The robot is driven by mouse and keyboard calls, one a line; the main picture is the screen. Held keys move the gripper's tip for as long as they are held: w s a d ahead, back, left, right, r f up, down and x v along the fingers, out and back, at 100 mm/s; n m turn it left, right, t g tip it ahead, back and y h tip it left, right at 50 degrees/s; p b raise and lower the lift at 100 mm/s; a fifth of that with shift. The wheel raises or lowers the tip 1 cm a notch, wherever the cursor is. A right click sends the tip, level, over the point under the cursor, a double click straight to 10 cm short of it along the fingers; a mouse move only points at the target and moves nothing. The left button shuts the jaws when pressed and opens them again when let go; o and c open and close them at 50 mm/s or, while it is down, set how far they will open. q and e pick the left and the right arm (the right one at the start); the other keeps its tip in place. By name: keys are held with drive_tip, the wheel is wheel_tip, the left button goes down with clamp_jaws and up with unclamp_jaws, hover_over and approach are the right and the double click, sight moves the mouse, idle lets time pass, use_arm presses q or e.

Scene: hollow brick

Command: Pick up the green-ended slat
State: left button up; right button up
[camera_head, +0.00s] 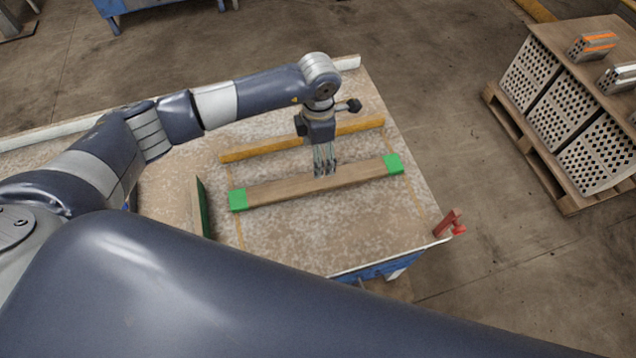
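The green-ended slat (285,189) is a long brown wooden bar with a bright green cap on each end. It lies across the speckled table, slightly slanted, its right end farther away. My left gripper (325,174) points down at the middle of the slat, its fingertips overlapping the slat's upper part in the picture. The two fingers look close together. I cannot tell whether they grip the slat or only stand over it. My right gripper is out of view.
A yellowish bar (255,153) lies behind the slat. A wooden board with a green side (203,207) stands to its left. A red clamp-like piece (449,223) is at the table's right corner. Hollow bricks (563,103) stand on a pallet at right. The table front is clear.

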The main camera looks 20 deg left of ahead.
use_arm(q)
wheel_tip(320, 180, down, 3)
drive_tip(key=b, duration=0.2)
hover_over(318, 180)
drive_tip(key=f, duration=0.2)
drive_tip(key=s+f, duration=0.1)
drive_tip(key=f, duration=0.1)
drive_tip(key=shift+d+f, duration=0.1)
drive_tip(key=shift+f, duration=0.25)
drive_tip(key=shift+w+f+p, duration=0.1)
drive_tip(key=shift+w+f, duration=0.05)
drive_tip(key=shift+f, duration=0.9)
drive_tip(key=shift+w+f+p, duration=0.1)
drive_tip(key=shift+w+f, duration=0.1)
drive_tip(key=shift+f, duration=0.8)
drive_tip(key=shift+w+f+p, duration=0.1)
drive_tip(key=shift+w+f, duration=0.05)
drive_tip(key=shift+f, duration=0.9)
drive_tip(key=c, duration=1.4)
